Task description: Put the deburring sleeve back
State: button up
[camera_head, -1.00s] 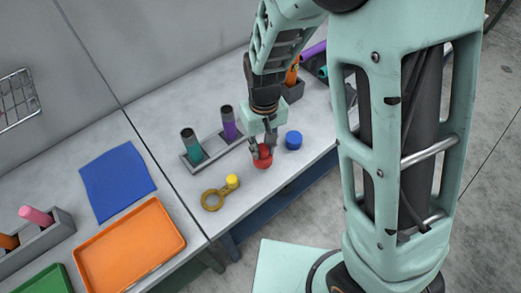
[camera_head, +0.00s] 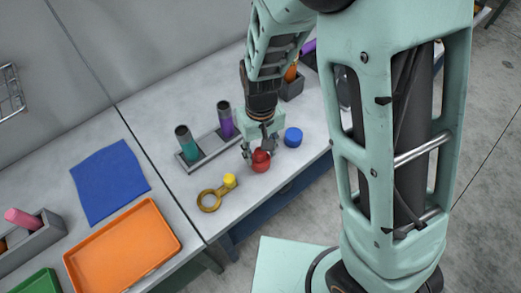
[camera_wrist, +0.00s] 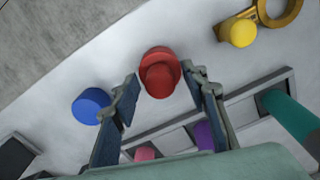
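No label shows which thing is the deburring sleeve. A red rounded piece (camera_head: 260,163) with a narrower top stands on the table; it also shows in the wrist view (camera_wrist: 160,76). My gripper (camera_head: 259,150) is just above it, fingers spread. In the wrist view my gripper (camera_wrist: 160,85) is open, with the red piece between and beyond the fingertips, apart from both. A grey holder (camera_head: 205,151) behind carries a teal cylinder (camera_head: 187,144) and a purple cylinder (camera_head: 225,121), both upright. The wrist view also shows a pink top (camera_wrist: 145,153) by the holder.
A blue cylinder (camera_head: 293,137) stands close right of the red piece. A yellow cylinder (camera_head: 229,180) and a brass ring tool (camera_head: 209,201) lie to its front left. An orange tray (camera_head: 122,250) and blue mat (camera_head: 108,181) are farther left. The table's front edge is near.

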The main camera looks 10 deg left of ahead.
jog(key=shift+r, duration=0.1)
notch_tip(320, 180, up, 12)
dwell(0.6)
jog(key=shift+d+r, duration=0.1)
